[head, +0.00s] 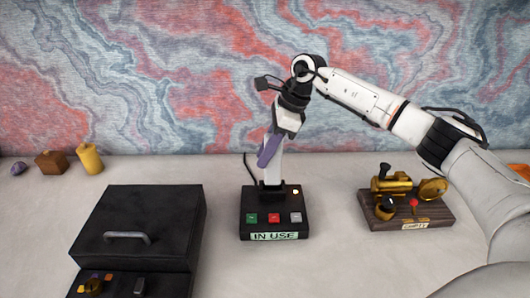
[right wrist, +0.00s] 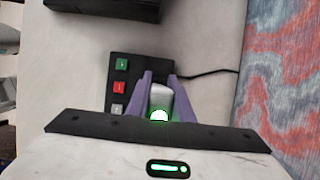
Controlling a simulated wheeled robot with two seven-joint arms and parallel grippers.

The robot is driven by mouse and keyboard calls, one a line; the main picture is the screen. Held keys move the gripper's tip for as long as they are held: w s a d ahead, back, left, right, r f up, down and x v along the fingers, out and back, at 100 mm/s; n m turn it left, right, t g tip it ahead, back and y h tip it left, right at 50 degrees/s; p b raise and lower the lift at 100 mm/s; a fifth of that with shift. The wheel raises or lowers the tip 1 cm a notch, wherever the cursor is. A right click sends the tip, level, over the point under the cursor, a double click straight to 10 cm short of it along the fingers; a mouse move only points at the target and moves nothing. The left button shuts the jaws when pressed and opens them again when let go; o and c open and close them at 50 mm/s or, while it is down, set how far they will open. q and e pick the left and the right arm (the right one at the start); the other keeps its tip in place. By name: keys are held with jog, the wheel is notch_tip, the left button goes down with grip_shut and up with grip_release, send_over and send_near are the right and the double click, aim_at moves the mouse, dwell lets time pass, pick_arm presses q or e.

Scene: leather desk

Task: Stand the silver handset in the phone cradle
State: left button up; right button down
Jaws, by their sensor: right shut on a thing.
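The silver handset (head: 272,172) stands upright at the back of the black phone cradle (head: 248,219), its lower end at the cradle's dark socket. The cradle carries green, red and grey buttons and a sign reading "IN USE". My right gripper (head: 267,152), with purple fingers, is shut on the handset's upper part from above. In the right wrist view the handset (right wrist: 160,100) shows between the two purple fingers, over the cradle (right wrist: 122,67). How deep its lower end sits in the socket is hidden. My left gripper is not in view.
A black case (head: 150,215) with a handle stands at the left. A wooden board with brass parts (head: 430,212) stands at the right. A yellow cylinder (head: 89,158), brown block (head: 51,163) and purple stone (head: 18,168) lie far left. The patterned wall is behind.

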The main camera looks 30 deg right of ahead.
jog(key=shift+f+b, duration=1.25)
jog(key=shift+f, duration=0.8)
jog(key=c, duration=1.5)
grip_release()
jog(key=shift+r, duration=0.1)
jog(key=v, duration=1)
jog(key=shift+r+b, duration=0.1)
jog(key=shift+b, duration=0.2)
